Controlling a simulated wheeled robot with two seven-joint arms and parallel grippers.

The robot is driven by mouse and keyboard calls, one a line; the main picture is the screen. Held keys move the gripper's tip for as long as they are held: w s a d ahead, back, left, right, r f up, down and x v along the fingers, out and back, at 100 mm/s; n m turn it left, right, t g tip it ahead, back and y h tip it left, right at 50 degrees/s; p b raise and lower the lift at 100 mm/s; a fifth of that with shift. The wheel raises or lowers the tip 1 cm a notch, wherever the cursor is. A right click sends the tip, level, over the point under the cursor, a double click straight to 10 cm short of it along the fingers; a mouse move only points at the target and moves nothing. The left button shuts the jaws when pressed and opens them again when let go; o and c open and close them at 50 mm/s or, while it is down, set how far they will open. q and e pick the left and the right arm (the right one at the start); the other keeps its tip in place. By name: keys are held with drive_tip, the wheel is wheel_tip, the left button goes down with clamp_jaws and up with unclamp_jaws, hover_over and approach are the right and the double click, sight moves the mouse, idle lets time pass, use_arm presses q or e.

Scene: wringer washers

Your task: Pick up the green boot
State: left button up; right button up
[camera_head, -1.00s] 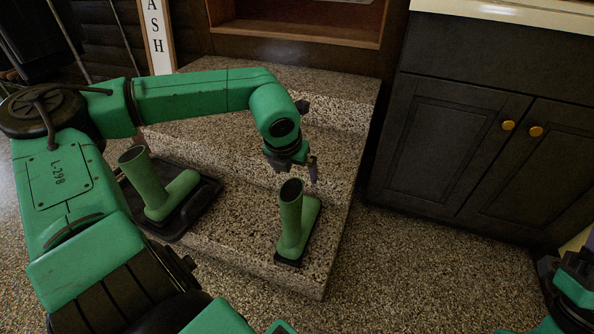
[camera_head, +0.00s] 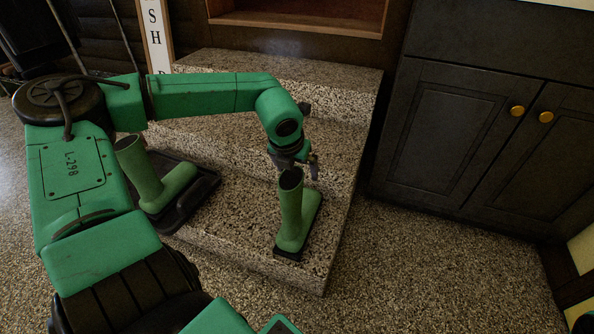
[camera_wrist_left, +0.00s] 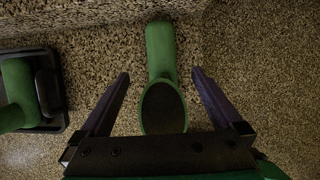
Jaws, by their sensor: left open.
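A green boot (camera_head: 293,215) stands upright on the lower speckled step, near its right edge. It also shows in the left wrist view (camera_wrist_left: 161,52), its dark opening between the fingers. A second green boot (camera_head: 152,183) stands on a black tray (camera_head: 205,188) to the left; part of it shows at the left of the wrist view (camera_wrist_left: 16,95). My left gripper (camera_head: 300,170) is open and empty, just above and behind the right boot's top. In the wrist view its fingers (camera_wrist_left: 160,85) lie either side of the boot, apart from it. My right gripper is not clearly visible.
Speckled stone steps (camera_head: 250,125) rise behind the boots, under a wooden shelf (camera_head: 300,22). A dark cabinet (camera_head: 450,130) with brass knobs stands at the right. The speckled floor (camera_head: 430,270) in front of it is clear.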

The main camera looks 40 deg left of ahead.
use_arm(q)
drive_tip(key=shift+w+f, duration=0.1)
drive_tip(key=shift+f, duration=0.2)
drive_tip(key=shift+r, duration=0.15)
drive_tip(key=shift+c, duration=0.3)
clamp_jaws()
drive_tip(key=shift+r, duration=0.1)
